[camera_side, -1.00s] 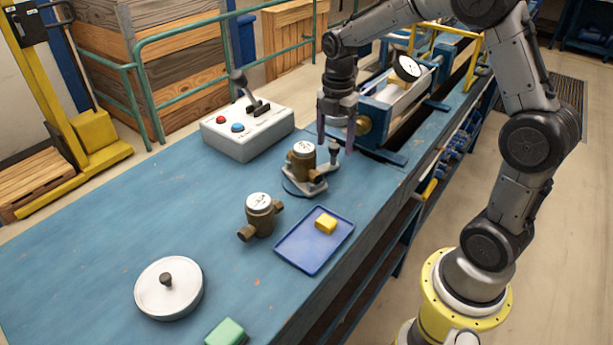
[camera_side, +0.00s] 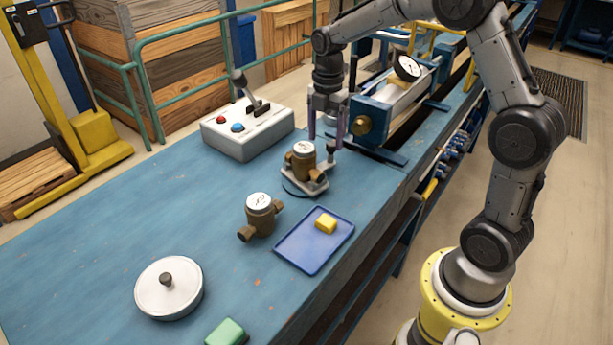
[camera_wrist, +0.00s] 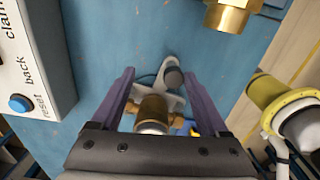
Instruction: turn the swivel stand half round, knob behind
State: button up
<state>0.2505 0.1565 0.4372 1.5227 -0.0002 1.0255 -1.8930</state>
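The swivel stand (camera_side: 318,186) is a small pale grey plate on the blue bench, bearing a brass meter (camera_side: 303,162) with a white dial. In the wrist view my open gripper (camera_wrist: 158,72) has the knob (camera_wrist: 173,77) ahead between the fingers, nearer the right one. The stand plate (camera_wrist: 172,101) and meter (camera_wrist: 152,108) lie nearer the palm. I cannot see finger contact with the knob.
A control box (camera_side: 246,136) with a lever stands left of my gripper. A blue clamping bench (camera_side: 372,118) is close behind on the right. A loose brass meter (camera_side: 260,214), a blue tray (camera_side: 312,248) with a yellow block, and a white lid (camera_side: 168,288) lie nearer.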

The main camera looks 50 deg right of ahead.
jog(key=shift+w, duration=0.8)
jog(key=shift+a, duration=0.1)
jog(key=shift+w+a, duration=0.1)
jog(key=shift+w, duration=0.55)
jog(key=shift+w+a, duration=0.3)
jog(key=shift+w, duration=0.3)
jog(key=o, duration=0.4)
jog(key=shift+c, duration=0.2)
